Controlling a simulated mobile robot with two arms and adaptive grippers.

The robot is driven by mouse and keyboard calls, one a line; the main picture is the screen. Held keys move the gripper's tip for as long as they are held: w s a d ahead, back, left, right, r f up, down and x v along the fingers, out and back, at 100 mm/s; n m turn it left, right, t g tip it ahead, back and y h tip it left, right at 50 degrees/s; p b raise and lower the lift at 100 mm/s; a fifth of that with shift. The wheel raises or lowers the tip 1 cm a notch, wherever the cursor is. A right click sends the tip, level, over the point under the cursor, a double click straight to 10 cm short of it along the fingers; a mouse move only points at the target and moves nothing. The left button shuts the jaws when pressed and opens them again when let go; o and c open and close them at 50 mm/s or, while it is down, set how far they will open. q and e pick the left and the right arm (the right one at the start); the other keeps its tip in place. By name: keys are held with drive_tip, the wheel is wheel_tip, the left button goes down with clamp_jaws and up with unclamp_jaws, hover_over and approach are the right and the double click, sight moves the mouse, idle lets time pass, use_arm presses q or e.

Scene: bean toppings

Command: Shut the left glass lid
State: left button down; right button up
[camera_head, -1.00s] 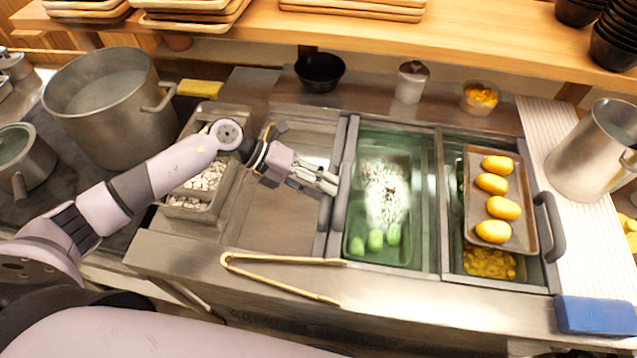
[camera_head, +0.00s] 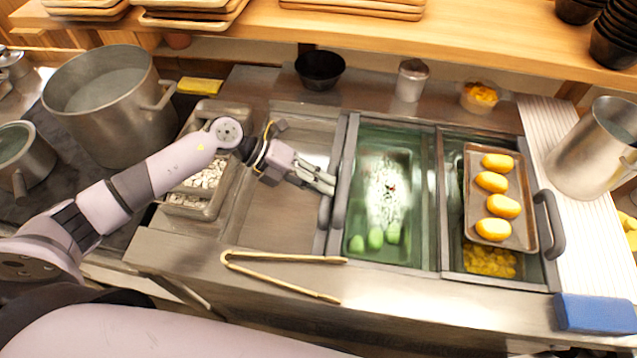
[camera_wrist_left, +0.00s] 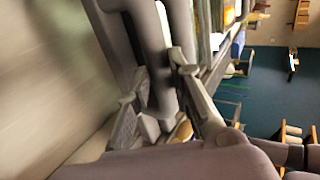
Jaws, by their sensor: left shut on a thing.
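The left glass lid (camera_head: 383,160) is a greenish pane in a grey frame, over a compartment in the middle of the counter. Several green items and a white patch show through it. Its grey upright handle (camera_head: 340,197) is at its left edge. My left gripper (camera_head: 331,184) is shut on this handle, reaching in from the left. In the left wrist view the grey handle (camera_wrist_left: 163,65) runs between the fingers of my left gripper (camera_wrist_left: 162,95). The fingers partly hide the handle. My right gripper is not in view.
A tray (camera_head: 528,235) with several yellow items lies over the right compartment, beside another handle (camera_head: 551,225). Wooden tongs (camera_head: 280,284) lie at the counter's front. A black bowl (camera_head: 320,70) and metal shaker (camera_head: 411,80) stand behind. A bare metal recess (camera_head: 275,205) is left of the lid.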

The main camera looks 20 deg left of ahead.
use_arm(q)
drive_tip(key=shift+a, duration=0.1)
drive_tip(key=s+a+b, duration=0.1)
drive_tip(key=a+b, duration=0.3)
drive_tip(key=a, duration=0.8)
drive_tip(key=shift+s+a, duration=0.15)
drive_tip(key=c, duration=1.4)
unclamp_jaws()
drive_tip(key=shift+c, duration=0.2)
drive_tip(key=v, duration=1.2)
drive_tip(key=shift+c, duration=0.5)
